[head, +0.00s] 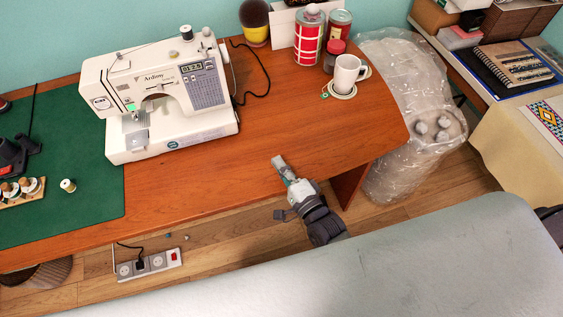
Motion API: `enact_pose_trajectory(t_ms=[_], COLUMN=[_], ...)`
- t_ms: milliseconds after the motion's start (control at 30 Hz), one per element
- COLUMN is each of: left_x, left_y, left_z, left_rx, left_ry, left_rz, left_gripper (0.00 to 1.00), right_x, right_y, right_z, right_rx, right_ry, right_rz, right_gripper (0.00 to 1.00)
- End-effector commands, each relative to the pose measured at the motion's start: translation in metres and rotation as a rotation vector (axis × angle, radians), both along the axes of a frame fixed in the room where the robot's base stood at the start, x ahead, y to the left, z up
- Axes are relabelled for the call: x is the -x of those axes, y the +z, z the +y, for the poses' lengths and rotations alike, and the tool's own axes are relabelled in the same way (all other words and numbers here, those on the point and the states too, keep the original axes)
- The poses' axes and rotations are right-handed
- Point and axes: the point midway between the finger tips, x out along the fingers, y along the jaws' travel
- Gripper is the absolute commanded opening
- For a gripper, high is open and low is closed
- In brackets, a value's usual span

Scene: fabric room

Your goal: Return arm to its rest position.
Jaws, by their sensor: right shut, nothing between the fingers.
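My right gripper (281,166) is shut and empty. Its fingers point away from me, and its tip shows against the wooden table (300,130) near the front edge. I cannot tell its height relative to the tabletop. The dark wrist of my right arm (322,224) shows in front of the table, over the floor. The rest of that arm is hidden behind the pale surface across the bottom. My left gripper is not in view.
A white sewing machine (160,85) stands left of the gripper. A white mug (346,74) sits at the table's right end. A pale long surface (430,260) crosses the front. A power strip (148,265) lies on the floor. The tabletop around the gripper is clear.

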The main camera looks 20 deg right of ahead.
Motion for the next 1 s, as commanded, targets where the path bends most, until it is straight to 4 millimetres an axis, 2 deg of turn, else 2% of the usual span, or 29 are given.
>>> enact_pose_trajectory(t_ms=[200, 533, 633, 733, 833, 1000], left_x=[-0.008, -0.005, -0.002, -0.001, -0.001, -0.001], left_y=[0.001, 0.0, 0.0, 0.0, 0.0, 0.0], left_z=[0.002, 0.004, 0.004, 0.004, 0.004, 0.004], left_rx=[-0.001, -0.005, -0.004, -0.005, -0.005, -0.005], left_ry=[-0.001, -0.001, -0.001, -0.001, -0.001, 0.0], left_rz=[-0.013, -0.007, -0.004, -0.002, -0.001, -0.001], left_gripper=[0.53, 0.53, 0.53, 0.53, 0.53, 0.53], right_x=[0.0, 0.0, 0.001, 0.005, 0.015, 0.049], right_y=[0.0, 0.0, 0.0, -0.003, -0.006, -0.009], right_z=[0.0, 0.0, 0.001, 0.003, 0.001, -0.014], right_rx=[0.0, 0.003, 0.051, 0.189, 0.41, 0.831], right_ry=[0.0, 0.0, 0.006, 0.029, 0.08, 0.232], right_rz=[0.0, 0.001, 0.02, 0.071, 0.15, 0.298], right_gripper=[0.0, 0.0, 0.0, 0.0, 0.0, 0.0])
